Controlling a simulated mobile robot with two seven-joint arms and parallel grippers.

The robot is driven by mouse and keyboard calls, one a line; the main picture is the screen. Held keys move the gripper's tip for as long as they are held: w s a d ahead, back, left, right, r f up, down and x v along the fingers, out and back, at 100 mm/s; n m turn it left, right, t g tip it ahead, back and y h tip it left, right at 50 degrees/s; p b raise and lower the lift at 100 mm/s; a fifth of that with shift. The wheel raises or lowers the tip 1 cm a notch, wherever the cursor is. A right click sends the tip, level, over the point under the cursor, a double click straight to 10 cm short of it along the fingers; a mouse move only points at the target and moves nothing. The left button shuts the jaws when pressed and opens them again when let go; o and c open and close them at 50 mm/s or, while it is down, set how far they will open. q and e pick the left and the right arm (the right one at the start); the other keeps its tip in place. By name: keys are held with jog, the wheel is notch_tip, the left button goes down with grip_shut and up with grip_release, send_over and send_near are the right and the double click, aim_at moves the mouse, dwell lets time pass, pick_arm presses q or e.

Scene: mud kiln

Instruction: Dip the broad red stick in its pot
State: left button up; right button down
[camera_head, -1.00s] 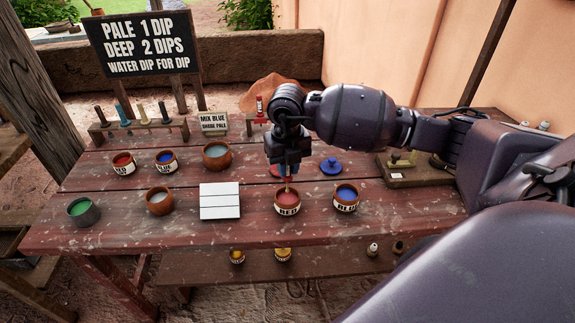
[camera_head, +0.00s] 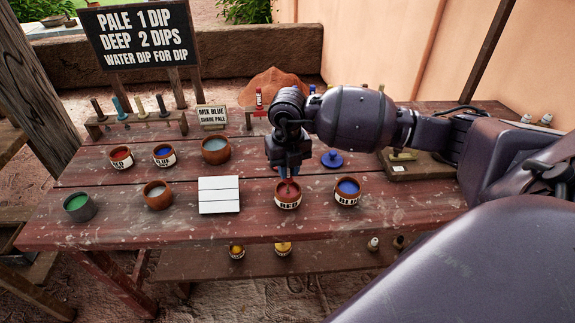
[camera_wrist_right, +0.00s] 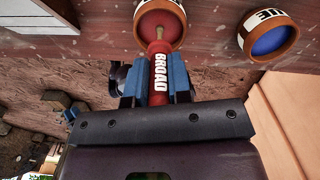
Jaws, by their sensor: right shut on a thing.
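The broad red stick (camera_wrist_right: 159,72), lettered BROAD, is held between the blue fingers of my right gripper (camera_wrist_right: 157,85) in the right wrist view. Its tip points into the mouth of the red pot (camera_wrist_right: 158,18). In the head view my right gripper (camera_head: 288,168) is directly above the red pot (camera_head: 288,196), labelled RED, and hides most of the stick. The stick's lower end appears to be at or inside the pot's mouth; I cannot tell how deep. My left gripper is not in view.
A blue pot (camera_head: 347,191) stands close to the right of the red pot. A white panelled tile (camera_head: 219,195) lies to the left.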

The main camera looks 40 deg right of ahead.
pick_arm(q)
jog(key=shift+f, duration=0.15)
pick_arm(e)
jog(key=shift+f, duration=0.3)
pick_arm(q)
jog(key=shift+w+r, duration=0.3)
pick_arm(e)
jog(key=shift+r, duration=0.1)
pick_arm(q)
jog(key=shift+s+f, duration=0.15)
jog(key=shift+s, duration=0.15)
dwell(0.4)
pick_arm(e)
jog(key=shift+r+p, duration=1.2)
jog(key=shift+r, duration=0.75)
jog(key=shift+r+p, duration=0.7)
jog(key=shift+r, duration=0.8)
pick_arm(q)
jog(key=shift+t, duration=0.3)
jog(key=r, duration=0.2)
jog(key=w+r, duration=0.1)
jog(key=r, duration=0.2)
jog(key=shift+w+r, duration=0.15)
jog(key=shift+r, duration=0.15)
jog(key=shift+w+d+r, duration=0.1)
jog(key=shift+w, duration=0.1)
